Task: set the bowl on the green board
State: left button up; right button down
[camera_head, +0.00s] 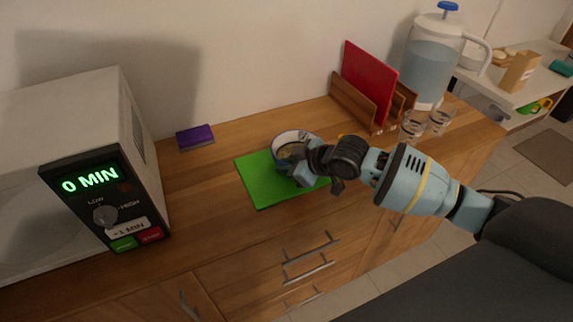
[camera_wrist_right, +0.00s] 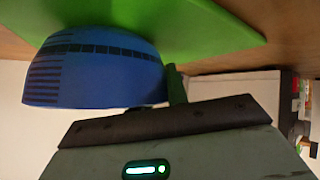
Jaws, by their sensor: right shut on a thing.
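The bowl (camera_head: 292,138), white and blue at its rim, is over the green board (camera_head: 262,188), near the board's back edge in the head view. My right gripper (camera_head: 297,168) is shut on the bowl's near right side and hides part of it. In the right wrist view the blue patterned bowl (camera_wrist_right: 95,70) has its base towards the green board (camera_wrist_right: 215,35). The bowl looks upright. I cannot tell whether its base touches the board or is slightly above it. My left gripper is not in view.
A microwave (camera_head: 90,195) stands at the left. A purple sponge (camera_head: 195,137) lies near the wall. A wooden rack (camera_head: 352,102) with a red board (camera_head: 369,80), glasses (camera_head: 412,127) and a water dispenser (camera_head: 430,65) stand at the right. The counter front is clear.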

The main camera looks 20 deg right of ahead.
dwell(0.3)
jog(key=c, duration=1.8)
grip_release()
jog(key=shift+f, duration=0.15)
jog(key=o, duration=0.4)
jog(key=shift+o, duration=0.2)
jog(key=shift+r, duration=0.2)
jog(key=p+v, duration=0.1)
jog(key=v, duration=1.1)
